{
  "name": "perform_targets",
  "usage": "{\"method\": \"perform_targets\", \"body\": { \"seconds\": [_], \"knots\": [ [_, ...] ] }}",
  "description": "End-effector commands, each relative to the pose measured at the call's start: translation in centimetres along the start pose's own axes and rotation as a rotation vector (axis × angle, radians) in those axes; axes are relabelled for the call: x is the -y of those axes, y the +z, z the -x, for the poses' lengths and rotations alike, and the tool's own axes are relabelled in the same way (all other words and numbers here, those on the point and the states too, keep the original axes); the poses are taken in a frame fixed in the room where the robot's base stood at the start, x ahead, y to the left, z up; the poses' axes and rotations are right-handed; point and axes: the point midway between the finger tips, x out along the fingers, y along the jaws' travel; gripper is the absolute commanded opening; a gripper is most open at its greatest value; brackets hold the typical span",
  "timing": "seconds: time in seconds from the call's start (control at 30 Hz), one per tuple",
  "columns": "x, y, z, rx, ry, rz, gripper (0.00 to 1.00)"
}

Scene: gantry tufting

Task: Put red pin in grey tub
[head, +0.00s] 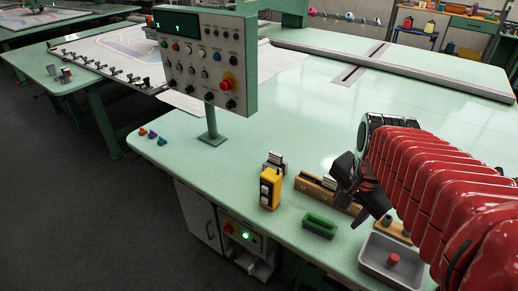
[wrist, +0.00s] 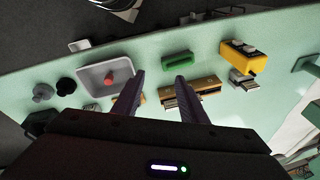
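The red pin (head: 393,260) stands in the grey tub (head: 374,255) at the lower right of the head view, near the table's front edge. The wrist view also shows the red pin (wrist: 108,77) within the walls of the grey tub (wrist: 90,74). My gripper (head: 356,205) is above the table, behind and left of the tub, apart from the pin. In the wrist view its two fingers are spread, with nothing held between them (wrist: 158,82). One finger covers the tub's near right corner there.
A green block (head: 319,225), a yellow switch box (head: 270,189) and a wooden holder (head: 310,190) sit left of my gripper. A control panel (head: 205,58) stands on a post farther left. Small coloured pieces (head: 152,134) lie at the left edge. The table's middle is clear.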

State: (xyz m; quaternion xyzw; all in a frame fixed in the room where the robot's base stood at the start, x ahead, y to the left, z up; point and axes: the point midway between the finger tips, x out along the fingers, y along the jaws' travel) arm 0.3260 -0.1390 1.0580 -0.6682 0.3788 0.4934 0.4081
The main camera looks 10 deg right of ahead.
Motion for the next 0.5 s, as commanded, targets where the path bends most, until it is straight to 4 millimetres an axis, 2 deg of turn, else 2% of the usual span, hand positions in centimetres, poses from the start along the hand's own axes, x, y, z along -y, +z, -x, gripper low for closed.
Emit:
{"method": "perform_targets", "body": {
  "seconds": [0.03, 0.2, 0.5],
  "knots": [
    [0.7, 1.4, 0.6, -0.011, -0.026, 0.106, 0.39],
    [2.2, 5.5, 2.1, -0.05, -0.099, 0.458, 0.39],
    [3.3, 12.0, 4.2, -0.141, -0.219, 1.021, 0.39]
  ]
}}
